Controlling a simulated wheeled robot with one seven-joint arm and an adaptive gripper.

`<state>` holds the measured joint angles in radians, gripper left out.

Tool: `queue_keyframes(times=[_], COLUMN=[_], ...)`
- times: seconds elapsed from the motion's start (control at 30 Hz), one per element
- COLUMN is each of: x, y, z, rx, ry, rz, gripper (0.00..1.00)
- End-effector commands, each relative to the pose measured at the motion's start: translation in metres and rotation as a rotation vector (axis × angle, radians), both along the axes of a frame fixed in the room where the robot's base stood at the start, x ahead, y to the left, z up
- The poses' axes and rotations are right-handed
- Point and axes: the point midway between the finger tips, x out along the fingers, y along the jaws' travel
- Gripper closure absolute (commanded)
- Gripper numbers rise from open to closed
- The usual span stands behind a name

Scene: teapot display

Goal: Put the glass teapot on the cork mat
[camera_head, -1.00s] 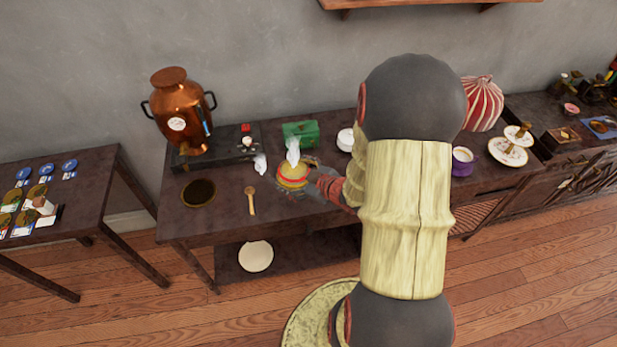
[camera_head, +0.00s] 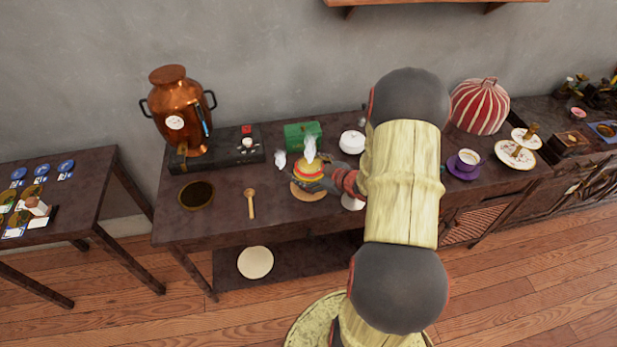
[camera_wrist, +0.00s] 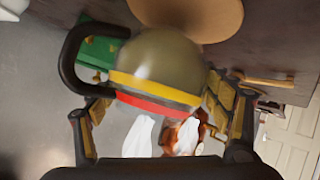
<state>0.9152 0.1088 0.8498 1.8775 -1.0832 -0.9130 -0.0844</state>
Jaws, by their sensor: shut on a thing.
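The glass teapot (camera_head: 311,171) is yellowish with a red and a yellow band. My gripper (camera_head: 327,183) is shut on it from the right and holds it upright in the head view. The wrist view shows the teapot (camera_wrist: 165,62) between both fingers of my gripper (camera_wrist: 158,95), its black handle to the left. The round tan cork mat (camera_head: 303,194) lies on the table under the teapot in the head view, partly covered by it. The mat (camera_wrist: 205,18) also shows past the teapot's base in the wrist view. I cannot tell whether they touch.
A green box (camera_head: 302,136) and a white lidded pot (camera_head: 351,142) stand behind the teapot. A wooden spoon (camera_head: 250,203) and a dark round dish (camera_head: 196,195) lie left. A copper urn (camera_head: 178,112) stands back left. A purple cup and saucer (camera_head: 464,164) is right.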

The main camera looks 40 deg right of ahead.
Motion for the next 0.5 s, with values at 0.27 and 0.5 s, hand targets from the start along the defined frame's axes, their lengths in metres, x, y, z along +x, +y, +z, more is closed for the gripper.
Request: queue_keyframes(times=[0.27, 0.5], x=[0.000, 0.000], y=[0.001, 0.001], z=[-0.028, -0.027], rx=[0.000, 0.000], ry=[-0.001, -0.001], rz=[0.002, 0.002], gripper=[0.81, 0.81])
